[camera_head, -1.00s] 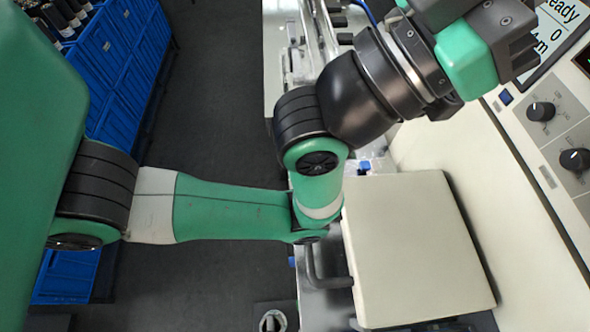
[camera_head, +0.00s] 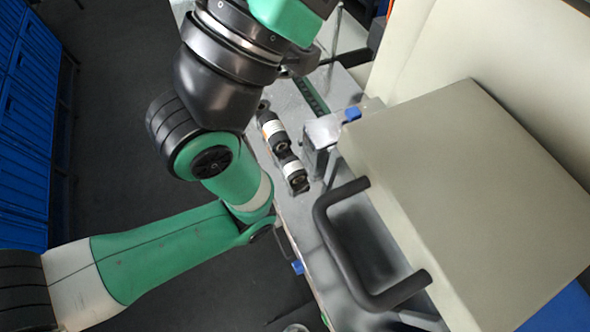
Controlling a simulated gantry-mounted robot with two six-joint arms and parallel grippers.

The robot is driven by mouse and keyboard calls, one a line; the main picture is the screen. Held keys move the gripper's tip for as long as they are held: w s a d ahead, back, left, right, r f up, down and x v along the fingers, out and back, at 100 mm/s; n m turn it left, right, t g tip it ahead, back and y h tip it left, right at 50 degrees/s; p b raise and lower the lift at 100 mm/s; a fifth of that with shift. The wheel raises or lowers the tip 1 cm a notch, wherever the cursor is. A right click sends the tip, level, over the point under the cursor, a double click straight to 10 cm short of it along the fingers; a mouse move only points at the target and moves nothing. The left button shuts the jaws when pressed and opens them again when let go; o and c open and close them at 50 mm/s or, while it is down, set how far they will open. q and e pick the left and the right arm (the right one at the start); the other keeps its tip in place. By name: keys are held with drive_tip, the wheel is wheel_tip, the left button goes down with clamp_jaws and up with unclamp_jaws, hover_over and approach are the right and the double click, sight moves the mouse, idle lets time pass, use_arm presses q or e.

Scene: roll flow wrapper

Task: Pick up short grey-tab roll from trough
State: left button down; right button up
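Two dark rolls with pale and orange bands lie end to end on the grey metal machine bed beside the arm: a far roll (camera_head: 271,128) and a near roll (camera_head: 293,173). Both are small and partly dark. I cannot tell which has a grey tab, and the trough's edges are not clear. My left arm comes in from the left and bends up to the top edge, close to the rolls. My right gripper does not show.
A large beige machine cover (camera_head: 480,190) with a dark handle (camera_head: 340,245) fills the right side. A metal block (camera_head: 322,132) with a blue knob (camera_head: 352,114) stands right of the rolls. Dark floor lies between.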

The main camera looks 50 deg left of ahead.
use_arm(q)
drive_tip(key=c, duration=1.5)
unclamp_jaws()
drive_tip(key=shift+c, duration=0.2)
drive_tip(key=o, duration=1.5)
